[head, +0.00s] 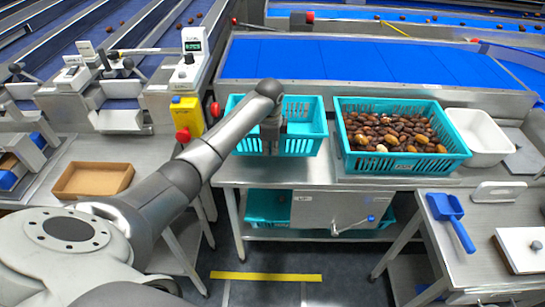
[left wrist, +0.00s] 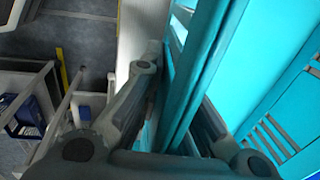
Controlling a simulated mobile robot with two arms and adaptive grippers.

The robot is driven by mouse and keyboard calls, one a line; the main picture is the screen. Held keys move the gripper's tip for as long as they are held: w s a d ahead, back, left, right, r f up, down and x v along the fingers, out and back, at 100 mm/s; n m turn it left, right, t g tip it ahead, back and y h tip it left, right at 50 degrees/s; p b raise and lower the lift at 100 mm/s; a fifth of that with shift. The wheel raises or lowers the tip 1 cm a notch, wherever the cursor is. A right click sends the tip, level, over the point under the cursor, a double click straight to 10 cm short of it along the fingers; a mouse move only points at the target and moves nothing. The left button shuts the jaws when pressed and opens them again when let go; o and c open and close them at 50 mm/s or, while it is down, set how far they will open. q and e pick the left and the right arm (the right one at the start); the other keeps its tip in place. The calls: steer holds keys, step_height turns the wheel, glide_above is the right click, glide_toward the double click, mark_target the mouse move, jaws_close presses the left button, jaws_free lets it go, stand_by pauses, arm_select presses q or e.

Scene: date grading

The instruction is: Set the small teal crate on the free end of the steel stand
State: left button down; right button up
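The small teal crate (head: 305,143) is empty and upright at the left end of the steel stand (head: 262,172), left of a larger teal crate. I cannot tell whether its base rests on the stand. My left gripper (head: 270,148) reaches down over its front wall. In the left wrist view the crate wall (left wrist: 205,65) runs between the two fingers (left wrist: 172,115), which look closed on it, one on each side; the contact is partly hidden. My right gripper is not in view.
The larger teal crate (head: 400,167) full of dates and a white bin (head: 478,135) stand to the right. A blue conveyor (head: 360,60) runs behind. A yellow box with a red button (head: 186,115) is close on the left. Another teal crate (head: 266,208) sits on the lower shelf.

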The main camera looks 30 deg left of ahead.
arm_select(q)
step_height(320, 180, down, 8)
steer(key=shift+r, duration=0.1)
stand_by(0.4)
steer(key=c, duration=1.6)
jaws_free()
steer(key=shift+f, duration=0.2)
steer(key=shift+c, duration=0.2)
